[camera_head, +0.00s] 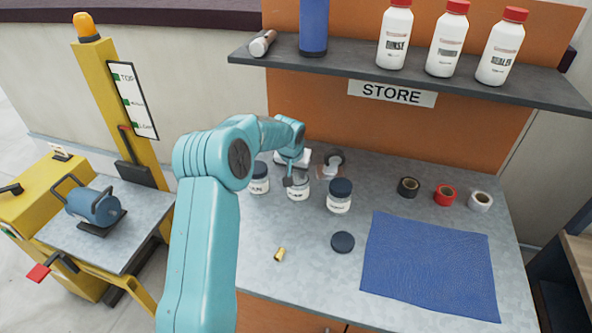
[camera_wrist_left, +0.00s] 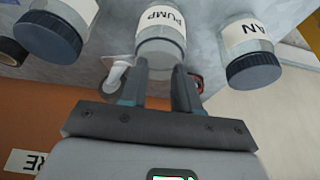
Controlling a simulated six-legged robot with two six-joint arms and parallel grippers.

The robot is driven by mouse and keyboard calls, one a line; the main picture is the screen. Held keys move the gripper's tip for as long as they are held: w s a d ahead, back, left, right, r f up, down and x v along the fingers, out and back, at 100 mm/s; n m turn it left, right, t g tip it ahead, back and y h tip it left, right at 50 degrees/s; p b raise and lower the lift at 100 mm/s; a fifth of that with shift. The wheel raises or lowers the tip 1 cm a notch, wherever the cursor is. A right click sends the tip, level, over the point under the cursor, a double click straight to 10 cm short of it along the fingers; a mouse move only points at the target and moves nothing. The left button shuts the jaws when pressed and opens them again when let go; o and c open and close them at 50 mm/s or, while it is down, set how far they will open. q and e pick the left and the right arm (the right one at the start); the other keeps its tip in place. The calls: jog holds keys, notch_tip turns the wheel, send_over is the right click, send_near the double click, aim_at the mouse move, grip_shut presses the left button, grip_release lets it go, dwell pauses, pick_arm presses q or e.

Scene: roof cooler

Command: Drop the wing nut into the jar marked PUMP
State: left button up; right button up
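The jar marked PUMP (camera_wrist_left: 162,20) stands lidless in the middle of a row of three jars; it also shows in the head view (camera_head: 299,188). My left gripper (camera_head: 291,180) is at this jar's mouth. In the left wrist view its two fingers (camera_wrist_left: 161,82) are spread apart, with nothing clearly held between them. I cannot make out a wing nut for certain. A small brass piece (camera_head: 280,254) lies on the bench in front of the jars; its exact shape is too small to tell. My right gripper is not in view.
Dark-lidded jars stand on both sides, left (camera_head: 259,179) and right (camera_head: 339,196). A loose dark lid (camera_head: 342,242) and a blue mat (camera_head: 430,265) lie on the bench. Tape rolls (camera_head: 445,194) sit at the right. A shelf (camera_head: 420,82) with bottles overhangs the back.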

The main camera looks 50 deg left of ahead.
pick_arm(q)
notch_tip(320, 180, up, 7)
jog(key=p, duration=0.3)
jog(key=shift+p, duration=0.35)
